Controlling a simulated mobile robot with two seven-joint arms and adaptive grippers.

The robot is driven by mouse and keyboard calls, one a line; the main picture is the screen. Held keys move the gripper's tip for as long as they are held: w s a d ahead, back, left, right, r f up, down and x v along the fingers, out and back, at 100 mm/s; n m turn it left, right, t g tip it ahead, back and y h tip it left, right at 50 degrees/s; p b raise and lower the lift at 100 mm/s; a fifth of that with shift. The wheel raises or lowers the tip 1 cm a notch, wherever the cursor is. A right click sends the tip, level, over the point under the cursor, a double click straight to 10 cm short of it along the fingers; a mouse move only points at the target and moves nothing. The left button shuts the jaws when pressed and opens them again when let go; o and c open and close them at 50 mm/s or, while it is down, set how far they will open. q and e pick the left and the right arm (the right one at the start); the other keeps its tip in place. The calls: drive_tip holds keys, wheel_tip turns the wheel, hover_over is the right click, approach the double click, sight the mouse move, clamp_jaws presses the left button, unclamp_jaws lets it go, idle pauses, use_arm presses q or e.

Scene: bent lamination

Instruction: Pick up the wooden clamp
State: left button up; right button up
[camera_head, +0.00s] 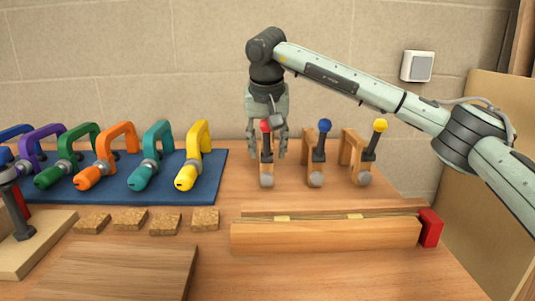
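Three wooden clamps stand in a row at the back right of the bench. The left one (267,168) has a red knob, the middle one (316,164) a blue knob, and the right one (354,154) a yellow knob. My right gripper (267,149) points down at the left, red-knobbed clamp. Its fingers are spread, one on each side of the clamp's upper part, and partly hide it. Whether a finger touches the clamp cannot be told. My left gripper is out of view.
Several coloured clamps, among them a yellow one (201,148), stand on a blue mat (217,180) at left. A long wooden piece (325,234) with a red block (430,228) at its end lies in front. Small cork-like blocks (205,218) and a board (125,272) lie nearer left.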

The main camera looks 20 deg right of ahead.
clamp_jaws()
drive_tip(key=shift+r, duration=0.1)
drive_tip(key=shift+r, duration=0.5)
drive_tip(key=r, duration=0.2)
drive_tip(key=a+r, duration=0.1)
drive_tip(key=shift+r, duration=0.35)
drive_tip(key=s+a+r+p, duration=0.2)
drive_tip(key=a+r+p, duration=0.1)
drive_tip(key=a+r, duration=0.7)
drive_tip(key=shift+w+v, duration=0.2)
drive_tip(key=shift+v, duration=0.95)
